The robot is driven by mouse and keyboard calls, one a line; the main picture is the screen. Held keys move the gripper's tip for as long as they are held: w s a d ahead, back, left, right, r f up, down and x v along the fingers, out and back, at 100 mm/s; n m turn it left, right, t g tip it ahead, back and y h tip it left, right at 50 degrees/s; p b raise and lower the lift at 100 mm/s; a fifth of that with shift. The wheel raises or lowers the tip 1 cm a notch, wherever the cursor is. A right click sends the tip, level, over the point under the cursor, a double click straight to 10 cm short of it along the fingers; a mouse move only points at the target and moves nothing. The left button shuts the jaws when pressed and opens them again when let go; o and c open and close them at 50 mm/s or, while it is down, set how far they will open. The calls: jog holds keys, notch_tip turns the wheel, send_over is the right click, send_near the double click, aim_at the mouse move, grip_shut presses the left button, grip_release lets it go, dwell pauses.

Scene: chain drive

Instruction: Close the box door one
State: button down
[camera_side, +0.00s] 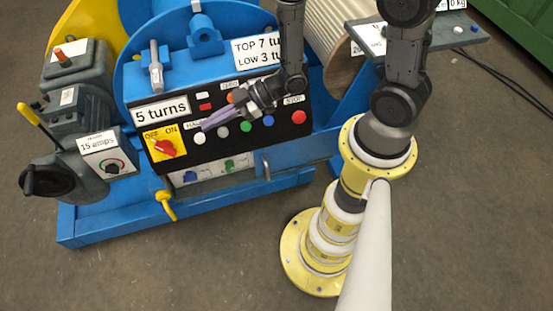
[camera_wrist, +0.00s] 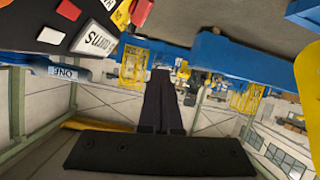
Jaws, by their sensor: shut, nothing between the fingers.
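My gripper (camera_side: 204,126) is in front of the black control panel, with its fingers together and pointing left. In the wrist view its dark fingers (camera_wrist: 160,105) are together in the middle, with nothing seen between them. Below the panel is a low grey box (camera_side: 212,170) with blue and green parts showing in its front. A blue plate (camera_side: 295,152) stands to its right and looks like a door swung open, but I cannot be sure. In the wrist view a label reading ONE (camera_wrist: 64,73) is on a blue edge at left. My gripper is above the box, apart from it.
The control panel (camera_side: 225,138) carries several coloured buttons and a red switch (camera_side: 165,147) on yellow. A grey motor (camera_side: 75,95) stands at left. The floor in front is clear.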

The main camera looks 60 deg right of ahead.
jog(key=s+d+f+g+h, duration=0.1)
jog(key=s+d+f+h, duration=0.1)
jog(key=s+d+f, duration=0.1)
jog(key=s+d+f+m+g+h, duration=0.1)
jog(key=s+d+f+g+h, duration=0.1)
jog(key=s+d+f, duration=0.2)
jog(key=s+d+f+g+h, duration=0.2)
jog(key=s+d+f, duration=0.2)
jog(key=d+f, duration=0.3)
jog(key=shift+s+f, duration=0.2)
jog(key=shift+f, duration=0.1)
jog(key=s+d+f+m+t+h, duration=0.25)
jog(key=s+m, duration=0.45)
jog(key=m, duration=0.8)
jog(key=a+x, duration=0.3)
jog(key=x, duration=0.9)
jog(key=shift+r+y, duration=0.15)
jog(key=shift+y, duration=0.3)
jog(key=shift+g, duration=0.25)
jog(key=w+a, duration=2.2)
jog(key=shift+w+a, duration=0.35)
jog(key=shift+w, duration=0.05)
